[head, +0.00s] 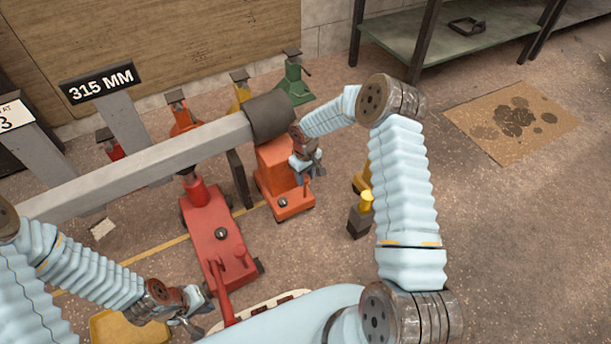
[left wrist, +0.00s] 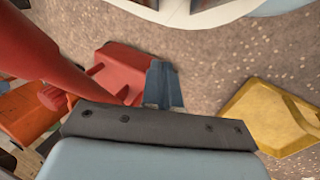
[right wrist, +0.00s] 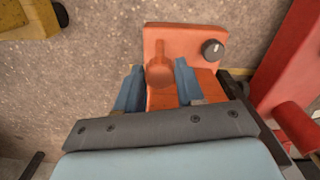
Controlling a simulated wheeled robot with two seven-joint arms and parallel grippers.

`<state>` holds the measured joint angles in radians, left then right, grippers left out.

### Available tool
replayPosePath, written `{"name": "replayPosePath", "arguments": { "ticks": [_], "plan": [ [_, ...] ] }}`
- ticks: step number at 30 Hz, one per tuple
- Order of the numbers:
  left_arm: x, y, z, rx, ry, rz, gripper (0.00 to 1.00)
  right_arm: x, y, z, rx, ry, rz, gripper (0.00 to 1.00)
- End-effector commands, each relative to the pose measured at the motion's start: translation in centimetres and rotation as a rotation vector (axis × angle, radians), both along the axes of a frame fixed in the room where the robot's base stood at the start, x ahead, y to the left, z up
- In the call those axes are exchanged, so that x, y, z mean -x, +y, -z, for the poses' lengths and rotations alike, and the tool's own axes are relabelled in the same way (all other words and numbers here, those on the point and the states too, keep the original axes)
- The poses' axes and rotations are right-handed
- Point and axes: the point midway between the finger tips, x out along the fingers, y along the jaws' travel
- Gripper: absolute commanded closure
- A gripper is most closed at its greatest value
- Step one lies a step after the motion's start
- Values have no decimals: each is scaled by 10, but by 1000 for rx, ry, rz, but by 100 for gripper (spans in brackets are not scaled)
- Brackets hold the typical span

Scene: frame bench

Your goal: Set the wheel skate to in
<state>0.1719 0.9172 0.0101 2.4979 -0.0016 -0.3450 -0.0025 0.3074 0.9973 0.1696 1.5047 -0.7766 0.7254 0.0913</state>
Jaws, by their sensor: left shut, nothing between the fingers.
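I cannot tell for certain which thing is the wheel skate. An orange unit (head: 277,168) stands under the beam's dark end. In the right wrist view its orange lever (right wrist: 160,68) rises beside a dark round knob (right wrist: 212,49) with a white mark. My right gripper (head: 309,168) is at this unit, its fingers (right wrist: 158,88) apart on either side of the lever, with small gaps visible. My left gripper (head: 195,312) is shut and empty, low beside the red floor jack (head: 218,240). The left wrist view shows its fingers (left wrist: 162,85) together over the jack's red body (left wrist: 125,65).
A grey beam (head: 160,160) crosses above the red jack. A yellow block (head: 130,328) lies near my left gripper. Several coloured stands, including a green one (head: 294,80), line the wall. A yellow-and-dark object (head: 361,215) stands right of the orange unit.

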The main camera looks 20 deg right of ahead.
Motion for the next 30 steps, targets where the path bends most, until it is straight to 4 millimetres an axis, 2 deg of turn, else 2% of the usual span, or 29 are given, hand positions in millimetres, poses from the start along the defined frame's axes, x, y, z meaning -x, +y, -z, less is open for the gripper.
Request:
{"name": "replayPosePath", "arguments": {
  "ticks": [1,4,14,17,27,30],
  "plan": [
    [0,0,0,0,0,0,100,0,0,0,0,0,0,54],
    [0,0,0,0,0,0,100,0,0,0,0,0,0,39],
    [0,0,-1,0,0,0,100,0,0,-4,1,-1,0,39],
    [0,0,-3,0,-1,0,100,-1,0,-17,1,-3,0,39],
    [-1,1,-15,-4,-3,-2,100,-1,0,-98,1,-3,0,39],
    [-1,2,-17,-5,-4,-3,100,0,0,-116,0,-3,0,39]
  ]
}}
